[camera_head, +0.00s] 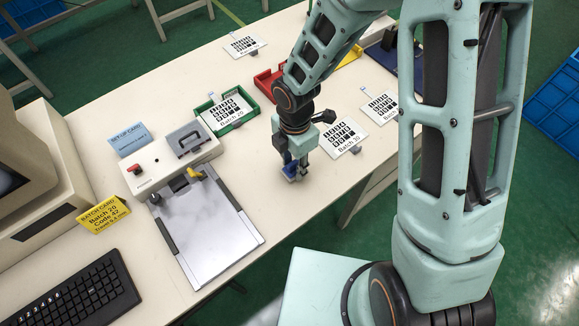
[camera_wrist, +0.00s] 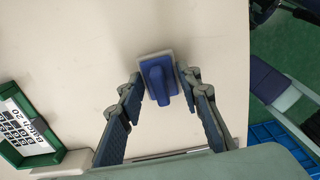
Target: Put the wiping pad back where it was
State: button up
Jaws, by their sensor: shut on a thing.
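The wiping pad has a blue handle on a pale grey base; it shows between my fingers in the wrist view (camera_wrist: 158,84). In the head view only a small blue part of the pad (camera_head: 290,178) shows below my gripper (camera_head: 291,168). My gripper (camera_wrist: 162,80) is shut on the pad, with a finger on each side. The pad is low over or on the bare cream table (camera_head: 235,175), right of the metal plate; I cannot tell whether it touches the table.
A fixture with a metal plate (camera_head: 212,232) and a red knob (camera_head: 135,169) lies to the left. A green tray (camera_head: 240,118) with a Batch 20 card is behind. A Batch 30 card (camera_head: 343,140) lies to the right. A yellow card (camera_head: 103,214) and keyboard (camera_head: 72,295) are front left.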

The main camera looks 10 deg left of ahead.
aim_at(294, 162)
jog(key=shift+f, duration=0.55)
jog(key=shift+f, duration=0.2)
jog(key=o, duration=1.2)
jog(key=shift+r, duration=0.1)
notch_tip(294, 162, up, 12)
jog(key=shift+s+r+p, duration=0.1)
jog(key=shift+r+p, duration=0.05)
jog(key=shift+p, duration=1.1)
